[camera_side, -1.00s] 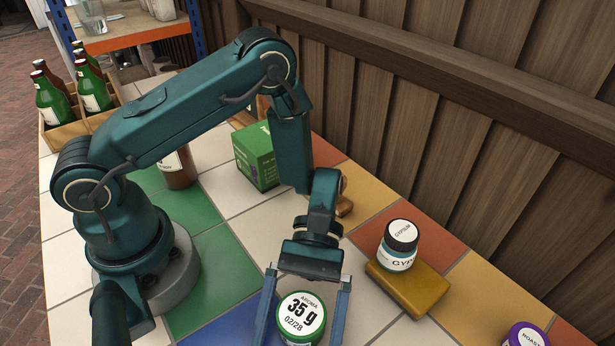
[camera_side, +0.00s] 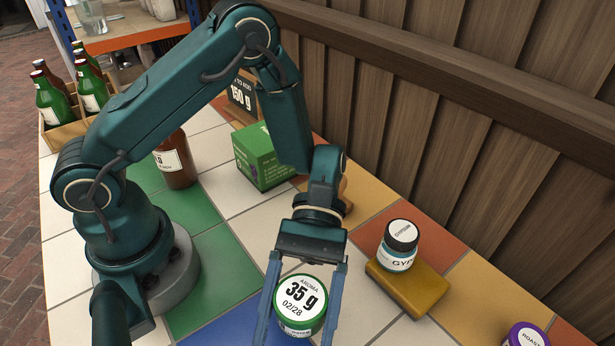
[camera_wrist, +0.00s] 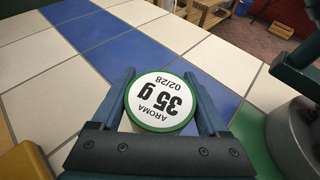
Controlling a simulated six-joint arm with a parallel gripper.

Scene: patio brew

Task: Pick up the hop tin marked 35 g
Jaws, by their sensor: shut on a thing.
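The hop tin (camera_side: 301,299) is round with a green rim and a white lid reading "AROMA 35 g 02/28". It is near the front of the tiled table in the side view. My gripper (camera_side: 302,322) has one finger on each side of the tin and is shut on it. In the wrist view the tin (camera_wrist: 160,102) sits between the two fingers, its lettering upside down. The tin's underside is hidden, so whether it touches the tiles is hard to tell.
A gypsum jar (camera_side: 399,246) stands on a yellow block (camera_side: 408,289) to the right. A purple-lidded jar (camera_side: 527,335) is at the lower right. A green box (camera_side: 261,157), a brown bottle (camera_side: 175,160) and a bottle crate (camera_side: 66,132) stand farther back. A wooden wall (camera_side: 450,120) bounds the right.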

